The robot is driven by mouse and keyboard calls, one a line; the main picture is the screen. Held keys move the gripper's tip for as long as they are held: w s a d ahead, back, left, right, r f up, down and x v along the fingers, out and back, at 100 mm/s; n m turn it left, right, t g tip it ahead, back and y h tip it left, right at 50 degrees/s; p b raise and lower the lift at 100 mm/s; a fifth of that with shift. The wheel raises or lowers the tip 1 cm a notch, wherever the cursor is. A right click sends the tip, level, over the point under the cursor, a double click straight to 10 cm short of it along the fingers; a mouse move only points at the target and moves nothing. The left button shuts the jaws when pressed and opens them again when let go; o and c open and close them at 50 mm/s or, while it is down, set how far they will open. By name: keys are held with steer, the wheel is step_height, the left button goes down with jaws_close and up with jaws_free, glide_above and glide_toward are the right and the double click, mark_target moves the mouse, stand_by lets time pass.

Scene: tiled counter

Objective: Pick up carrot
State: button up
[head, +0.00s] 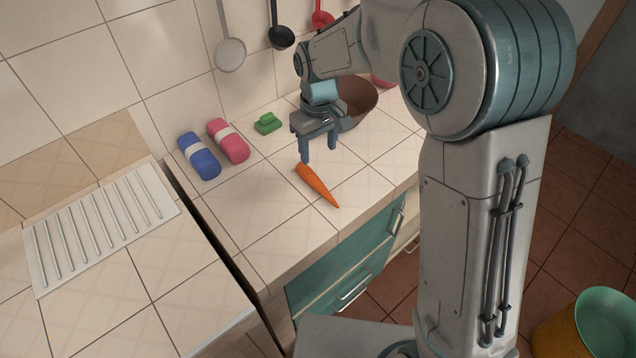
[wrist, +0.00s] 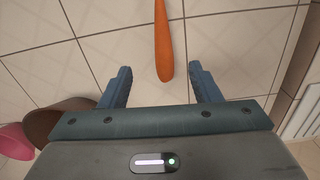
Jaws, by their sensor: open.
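The orange carrot (head: 318,186) lies on the tiled counter, its thick end toward the back and its thin tip toward the front edge. My gripper (head: 319,157) is above the counter by the carrot's thick end, with its fingers pointing down. In the wrist view the carrot (wrist: 163,42) runs from the top edge down to a rounded end between the open fingers of my gripper (wrist: 161,84). The fingers are apart and do not touch the carrot. The gap in height between fingers and carrot is hard to tell.
A brown bowl (head: 357,97) stands behind my gripper. A green object (head: 268,124), a pink bundle (head: 228,140) and a blue bundle (head: 199,156) lie along the wall. A white ridged drainer (head: 101,229) is at left. Utensils hang above. The counter front-left of the carrot is clear.

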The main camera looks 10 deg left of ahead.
glide_above(318, 182)
steer(key=f, duration=0.6)
steer(key=shift+w+p, duration=0.3)
steer(key=shift+w, duration=0.1)
steer(key=f, duration=0.2)
steer(key=f+p, duration=0.1)
steer(key=f, duration=0.1)
steer(key=shift+s+f, duration=0.1)
steer(key=shift+s, duration=0.3)
steer(key=shift+f+p, duration=0.3)
steer(key=shift+f, duration=0.2)
steer(key=c, duration=1.1)
